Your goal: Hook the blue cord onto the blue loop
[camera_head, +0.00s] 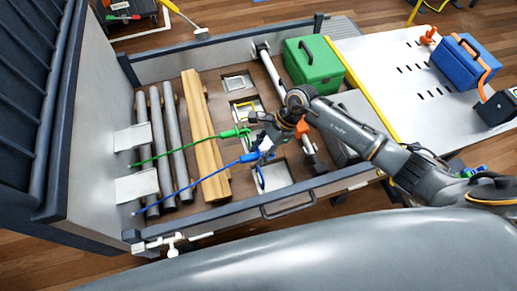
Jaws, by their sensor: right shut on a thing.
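The blue cord (190,188) runs from the side panel at left, over the grey pipes and wooden planks, up to my right gripper (262,150). The gripper is shut on the cord's blue end piece (249,157), above the bed floor. Its fingertips are small and partly hidden by the gripper body. A small blue curved piece (260,178) shows just below the gripper; I cannot tell whether it is the blue loop or part of the cord's hook. Whether it touches anything is unclear. My left gripper is not in view.
A green cord (180,151) runs above the blue one to a green end piece (236,132) close to the gripper. Wooden planks (203,125) and grey pipes (176,130) lie at left. A green toolbox (313,65) stands behind. The bed's front rail (225,209) is nearby.

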